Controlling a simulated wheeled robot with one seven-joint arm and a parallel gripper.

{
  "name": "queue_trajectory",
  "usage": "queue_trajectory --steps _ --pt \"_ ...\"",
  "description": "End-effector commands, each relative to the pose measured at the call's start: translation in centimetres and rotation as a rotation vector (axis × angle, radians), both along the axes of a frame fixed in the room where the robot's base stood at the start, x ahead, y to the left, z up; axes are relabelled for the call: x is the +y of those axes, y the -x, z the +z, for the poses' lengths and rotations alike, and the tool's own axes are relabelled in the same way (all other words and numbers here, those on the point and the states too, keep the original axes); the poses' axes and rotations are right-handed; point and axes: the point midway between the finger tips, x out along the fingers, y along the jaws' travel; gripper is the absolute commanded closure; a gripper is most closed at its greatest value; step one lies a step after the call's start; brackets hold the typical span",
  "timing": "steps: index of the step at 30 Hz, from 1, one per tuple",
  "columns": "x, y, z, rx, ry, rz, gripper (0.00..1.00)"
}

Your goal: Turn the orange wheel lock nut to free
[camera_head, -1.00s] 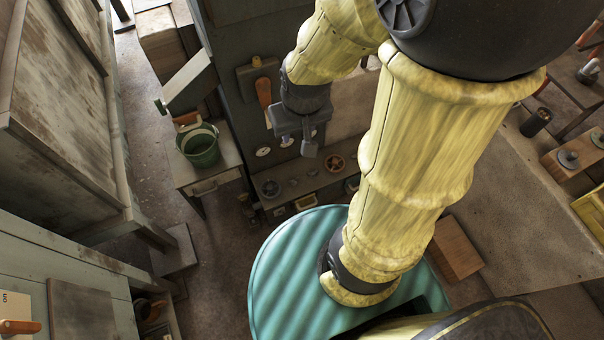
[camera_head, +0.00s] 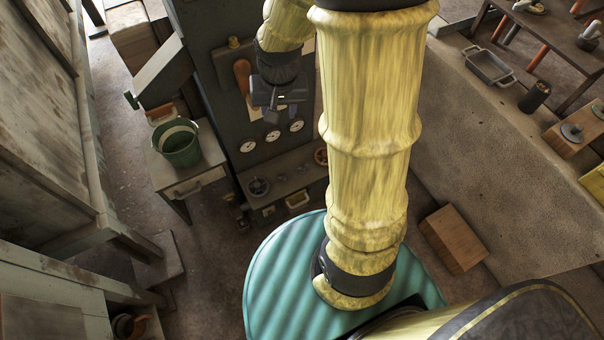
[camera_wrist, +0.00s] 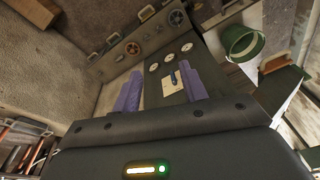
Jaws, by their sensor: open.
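A brown-orange handwheel (camera_head: 321,156) sits at the right of the console's lower shelf, partly hidden by my arm. It also shows in the wrist view (camera_wrist: 132,48). I cannot make out a lock nut on it. A dark handwheel (camera_head: 258,187) is at the shelf's left; it also shows in the wrist view (camera_wrist: 178,18). An orange lever (camera_head: 243,78) is on the upright panel. My gripper (camera_head: 273,112) is in front of that panel, beside the lever. In the wrist view its purple fingers (camera_wrist: 160,85) are apart and empty, with a white plate beyond them.
Three round gauges (camera_head: 270,136) are below my gripper on the panel (camera_head: 215,80). A green bucket (camera_head: 178,143) stands on a small table (camera_head: 196,178) to the left. A wooden block (camera_head: 455,238) lies at the right.

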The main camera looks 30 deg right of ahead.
Motion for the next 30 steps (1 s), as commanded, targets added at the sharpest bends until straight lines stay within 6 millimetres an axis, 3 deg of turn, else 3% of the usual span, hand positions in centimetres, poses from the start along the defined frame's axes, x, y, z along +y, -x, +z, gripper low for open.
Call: queue_trajectory --steps 1,17,30 --pt "-0.4 -1.0 -2.9 0.005 -0.006 -0.04 0.57" --pt "-5.1 -9.6 -18.7 0.065 -0.062 -0.464 0.57" --pt "-9.8 -15.3 -33.1 0.109 -0.096 -0.817 0.57"
